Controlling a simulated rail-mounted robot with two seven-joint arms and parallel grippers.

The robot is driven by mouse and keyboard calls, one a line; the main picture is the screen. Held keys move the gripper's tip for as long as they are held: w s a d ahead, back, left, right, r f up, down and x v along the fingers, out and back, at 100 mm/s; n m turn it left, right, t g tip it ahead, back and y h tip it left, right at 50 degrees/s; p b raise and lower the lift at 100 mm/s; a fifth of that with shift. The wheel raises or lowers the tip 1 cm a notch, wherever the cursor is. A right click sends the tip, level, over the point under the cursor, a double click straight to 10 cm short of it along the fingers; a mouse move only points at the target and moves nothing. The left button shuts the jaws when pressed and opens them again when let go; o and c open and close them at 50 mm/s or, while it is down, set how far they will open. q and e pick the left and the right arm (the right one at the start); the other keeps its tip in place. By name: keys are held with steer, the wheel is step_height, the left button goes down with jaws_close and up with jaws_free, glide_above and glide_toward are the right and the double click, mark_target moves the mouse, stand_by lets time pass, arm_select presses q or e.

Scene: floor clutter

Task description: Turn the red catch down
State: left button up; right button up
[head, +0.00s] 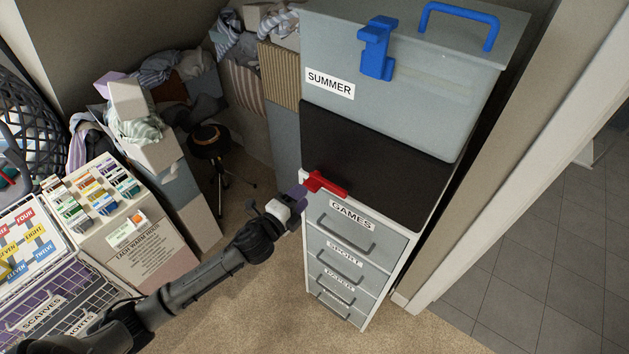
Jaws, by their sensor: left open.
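The red catch (325,184) sits at the top front edge of the drawer cabinet (403,250), just above the drawer labelled GAMES (349,214). It points to the right along that edge, roughly level. My left gripper (299,197) is at the catch's left end, with its purple fingertips beside it. The jaws are open; I cannot tell whether they touch the catch. My right gripper is not in view.
A grey SUMMER box (420,105) with a blue latch (376,48) and blue handle (460,12) stands on the cabinet's dark top. Boxes and clothes crowd the left. A black stool (209,141) stands behind my arm. Carpet is clear before the cabinet.

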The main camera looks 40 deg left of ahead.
mark_target(315, 181)
arm_select(q)
steer(key=shift+w+a, duration=0.1)
steer(key=shift+w, duration=3.25)
jaws_close()
